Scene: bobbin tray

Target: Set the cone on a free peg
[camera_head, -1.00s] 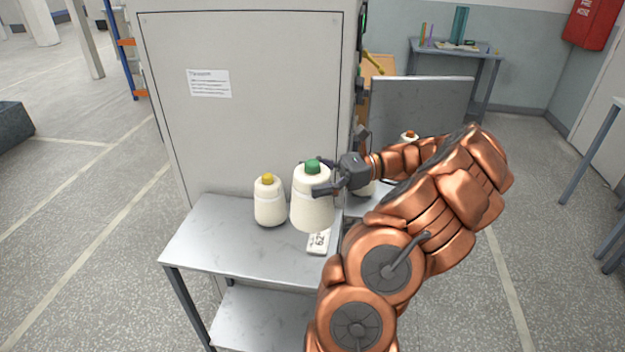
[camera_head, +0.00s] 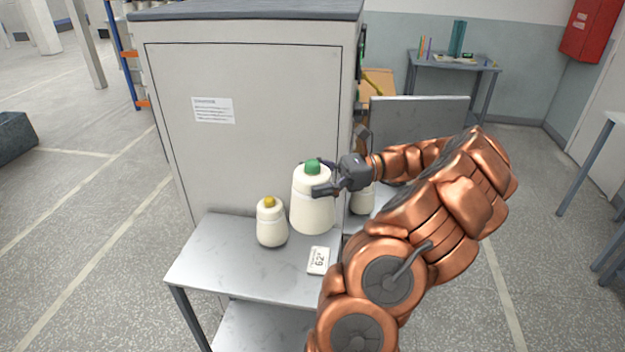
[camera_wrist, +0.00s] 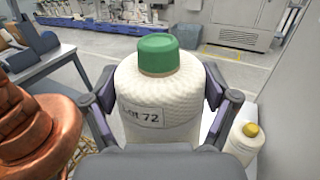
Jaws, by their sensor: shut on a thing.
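My gripper (camera_head: 318,178) is shut on a large cream cone (camera_head: 313,207) with a green top, holding it upright above the metal table (camera_head: 225,268). In the wrist view the cone (camera_wrist: 160,95) sits between both fingers, and its label reads 72 after partly hidden letters. A smaller cone (camera_head: 271,224) with a yellow top stands on the table to its left; it also shows in the wrist view (camera_wrist: 243,143). Another pale cone (camera_head: 363,202) is partly hidden behind my gripper and arm. I cannot make out any free peg.
A white card marked 62 (camera_head: 318,260) lies on the table. A tall grey cabinet (camera_head: 240,120) stands right behind the table. A grey upright panel (camera_head: 420,122) rises behind my arm. The left and front of the tabletop are clear.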

